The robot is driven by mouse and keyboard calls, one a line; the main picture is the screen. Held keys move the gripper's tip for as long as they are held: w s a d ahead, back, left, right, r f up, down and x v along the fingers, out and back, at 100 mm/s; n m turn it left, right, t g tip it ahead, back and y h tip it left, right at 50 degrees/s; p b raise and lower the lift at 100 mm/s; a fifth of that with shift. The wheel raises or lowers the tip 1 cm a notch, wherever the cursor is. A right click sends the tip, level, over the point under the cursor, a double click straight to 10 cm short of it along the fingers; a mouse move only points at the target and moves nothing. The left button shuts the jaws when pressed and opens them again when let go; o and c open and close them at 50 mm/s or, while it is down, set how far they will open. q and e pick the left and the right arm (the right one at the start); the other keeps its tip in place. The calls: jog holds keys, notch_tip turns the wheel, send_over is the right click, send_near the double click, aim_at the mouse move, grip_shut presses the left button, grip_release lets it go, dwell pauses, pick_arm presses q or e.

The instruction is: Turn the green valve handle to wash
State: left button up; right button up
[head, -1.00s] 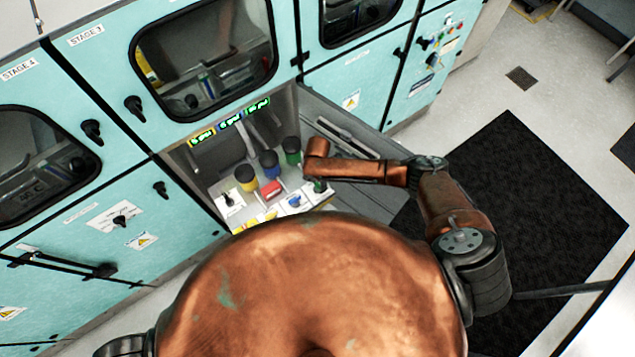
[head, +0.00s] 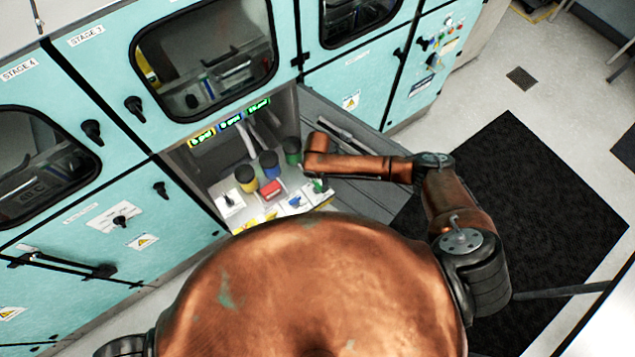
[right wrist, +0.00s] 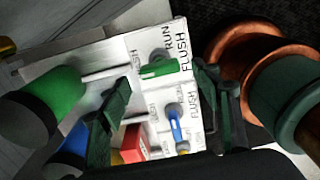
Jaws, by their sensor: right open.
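The green valve handle (right wrist: 159,69) is on a white panel in the right wrist view. It lies across the view, with RUN and FLUSH lettering by its upper right and another label, partly hidden, to its left. I cannot tell which label it points to. In the head view the green handle (head: 319,186) is small, just below my right forearm's end. My right gripper (right wrist: 160,76) is open, one dark finger on each side of the handle, with gaps visible. No contact shows. My left gripper is out of view.
A blue handle (right wrist: 175,126) and a red block (right wrist: 132,143) sit near the green handle. A large green cylinder (right wrist: 55,90) stands at left. In the head view, yellow (head: 246,178), blue (head: 269,165) and green (head: 292,150) cylinders stand in the recess.

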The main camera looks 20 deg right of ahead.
aim_at(317, 184)
notch_tip(317, 184, up, 9)
dwell(0.3)
dwell(0.5)
